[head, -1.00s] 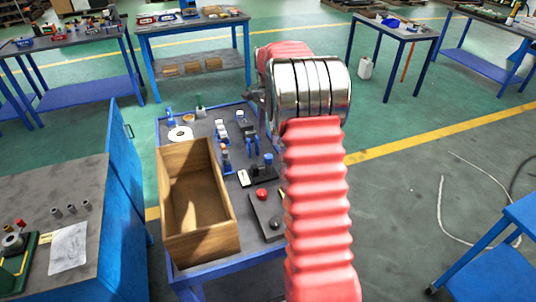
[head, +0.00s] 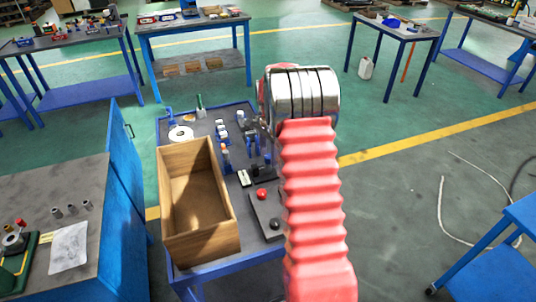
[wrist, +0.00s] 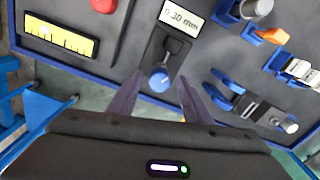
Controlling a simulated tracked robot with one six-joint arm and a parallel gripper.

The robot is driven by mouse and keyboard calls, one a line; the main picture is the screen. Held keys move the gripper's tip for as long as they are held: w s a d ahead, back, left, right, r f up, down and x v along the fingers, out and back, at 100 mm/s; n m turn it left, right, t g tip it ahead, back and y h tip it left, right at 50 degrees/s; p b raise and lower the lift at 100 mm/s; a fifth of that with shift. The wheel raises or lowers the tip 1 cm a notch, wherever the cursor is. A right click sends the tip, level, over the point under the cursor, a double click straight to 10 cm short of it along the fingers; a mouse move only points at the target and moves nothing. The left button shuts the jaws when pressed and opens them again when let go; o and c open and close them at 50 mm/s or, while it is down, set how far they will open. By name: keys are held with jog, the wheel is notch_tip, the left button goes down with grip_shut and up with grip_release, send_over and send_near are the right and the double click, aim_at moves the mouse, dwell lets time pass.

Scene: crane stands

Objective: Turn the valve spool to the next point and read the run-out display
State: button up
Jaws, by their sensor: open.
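In the wrist view, my gripper (wrist: 160,77) is open, its two dark fingers apart on either side of a blue knob (wrist: 160,82). I cannot tell whether they touch it. The knob is at the end of a dark stand (wrist: 166,48). A white display (wrist: 183,15) beyond the stand reads 0.30 mm; it also shows in the head view (head: 244,178). I cannot tell for certain which piece is the valve spool. In the head view, my arm hides most of the gripper.
An open wooden box (head: 228,205) stands on the bench left of the display. A dark plate (head: 265,212) with red and black knobs lies in front. A yellow scale (wrist: 60,37) is at upper left in the wrist view. Several fittings stand at the back.

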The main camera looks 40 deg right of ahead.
jog(key=shift+c, duration=0.3)
jog(key=c, duration=1)
jog(key=shift+n, duration=0.4)
jog(key=n, duration=0.4)
jog(key=shift+r, duration=0.1)
jog(key=n, duration=0.5)
jog(key=shift+n, duration=0.3)
jog(key=n, duration=0.6)
jog(key=shift+w, duration=0.1)
jog(key=n, duration=0.7)
jog(key=shift+n, duration=0.3)
